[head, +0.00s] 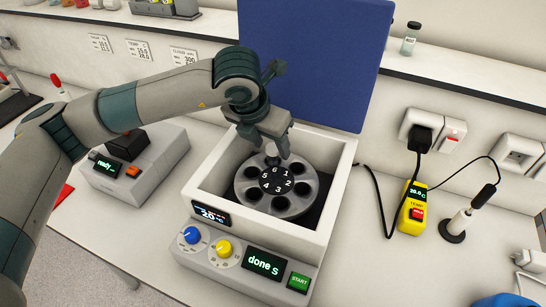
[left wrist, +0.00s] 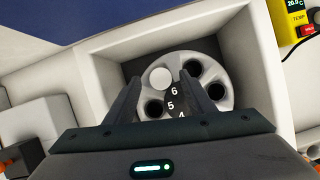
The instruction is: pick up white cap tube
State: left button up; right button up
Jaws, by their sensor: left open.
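The white cap tube (left wrist: 160,77) sits in a hole of the grey rotor (left wrist: 213,72), beside the number 6; only its round white cap shows. The rotor (head: 243,186) lies inside the open centrifuge (head: 335,190), and its other visible holes look empty. My left gripper (head: 277,150) is over the far side of the rotor, pointing down. In the left wrist view its two fingers (left wrist: 160,95) are open, with the white cap showing between them, near their tips. I cannot tell how far above the cap they are. In the head view the gripper hides the cap.
The blue lid (head: 320,60) stands raised behind the centrifuge. A grey device reading "ready" (head: 150,170) is on the left. A yellow temperature meter (head: 411,210) and a black-based stand (head: 453,236) are on the right. A small vial (head: 409,40) stands on the shelf.

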aim_at(273, 164)
pick_arm(q)
jog(key=shift+p+x, duration=0.5)
jog(key=shift+x, duration=0.95)
jog(key=shift+d, duration=0.1)
jog(key=c, duration=1.1)
